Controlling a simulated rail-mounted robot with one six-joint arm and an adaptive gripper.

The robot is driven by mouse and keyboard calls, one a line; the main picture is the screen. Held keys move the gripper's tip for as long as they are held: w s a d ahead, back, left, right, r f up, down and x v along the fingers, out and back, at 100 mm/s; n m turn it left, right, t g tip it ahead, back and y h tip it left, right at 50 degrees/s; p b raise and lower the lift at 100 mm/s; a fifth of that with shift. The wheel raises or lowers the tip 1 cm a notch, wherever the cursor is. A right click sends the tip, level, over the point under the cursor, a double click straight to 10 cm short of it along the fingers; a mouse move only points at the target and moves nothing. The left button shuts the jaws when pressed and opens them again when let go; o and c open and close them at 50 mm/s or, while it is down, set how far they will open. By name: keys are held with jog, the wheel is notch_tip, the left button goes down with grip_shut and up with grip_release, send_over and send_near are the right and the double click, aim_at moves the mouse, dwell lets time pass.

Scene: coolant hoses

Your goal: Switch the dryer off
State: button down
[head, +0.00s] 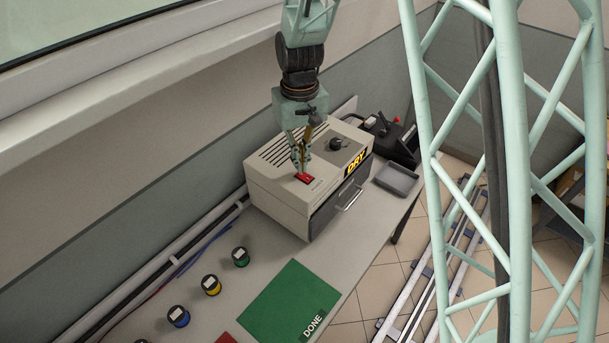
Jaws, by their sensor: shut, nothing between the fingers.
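The dryer (277,211) is a beige box with a dark front drawer, a silver handle and a yellow "DRY" label. It stands on the grey bench. A red switch (305,178) sits on its top near the left front corner. A black knob (336,144) is on the top further right. My gripper (301,170) points down with its fingers shut and empty. Its tips are at or just above the red switch. I cannot tell whether they touch it, and the fingers partly cover it, so its position is unclear.
A green mat (288,300) marked "DONE" lies in front of the dryer. A grey tray (397,179) and a dark device with a red-tipped lever (396,138) are to the right.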

jog(key=shift+f+b, duration=0.75)
jog(key=shift+f, duration=0.35)
dwell(1.3)
jog(key=shift+r, duration=0.2)
jog(key=shift+r+p, duration=1.6)
jog(key=shift+r, duration=1.75)
